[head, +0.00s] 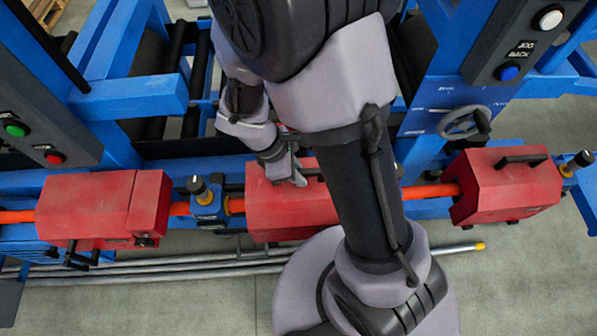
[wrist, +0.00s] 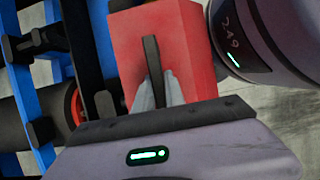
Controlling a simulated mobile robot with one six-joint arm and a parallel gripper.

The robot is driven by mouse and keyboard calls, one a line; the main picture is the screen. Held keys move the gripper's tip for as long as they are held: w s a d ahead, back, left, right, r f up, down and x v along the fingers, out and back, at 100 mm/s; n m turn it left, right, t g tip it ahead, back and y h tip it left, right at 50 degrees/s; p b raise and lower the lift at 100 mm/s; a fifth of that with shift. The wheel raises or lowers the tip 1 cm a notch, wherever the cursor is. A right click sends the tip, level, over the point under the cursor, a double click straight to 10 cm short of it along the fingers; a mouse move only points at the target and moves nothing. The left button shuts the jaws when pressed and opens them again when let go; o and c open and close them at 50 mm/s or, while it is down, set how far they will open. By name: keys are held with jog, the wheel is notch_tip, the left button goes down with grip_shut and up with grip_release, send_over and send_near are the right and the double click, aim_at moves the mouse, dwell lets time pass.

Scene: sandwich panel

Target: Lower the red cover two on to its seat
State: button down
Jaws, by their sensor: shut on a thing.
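Red cover two, the middle red cover (head: 268,210), lies along the line of the orange shaft (head: 180,209) in the head view. My arm hides much of its right part. My gripper (head: 292,175) is at the cover's top and shut on its black bar handle. In the wrist view the red cover (wrist: 188,42) fills the upper middle, and the handle (wrist: 151,52) runs between my two grey fingertips (wrist: 157,90). The cover's lower edge and seat are mostly hidden, so I cannot tell whether they touch.
Another red cover (head: 90,205) is at the left and one (head: 512,190) at the right. A blue block with a black knob (head: 205,197) stands close to the middle cover's left end. A handwheel (head: 463,122) is behind at the right. Grey pipes (head: 150,268) lie in front.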

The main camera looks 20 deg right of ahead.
jog(key=shift+f, duration=0.3)
dwell(0.4)
jog(key=c, duration=1.3)
grip_release()
jog(key=shift+s+a, duration=0.1)
jog(key=shift+s, duration=0.1)
jog(key=p+v, duration=0.7)
jog(key=v, duration=1)
jog(key=shift+w+r, duration=0.1)
jog(key=shift+r, duration=0.2)
jog(key=shift+r, duration=0.1)
notch_tip(320, 180, up, 8)
jog(key=p, duration=0.8)
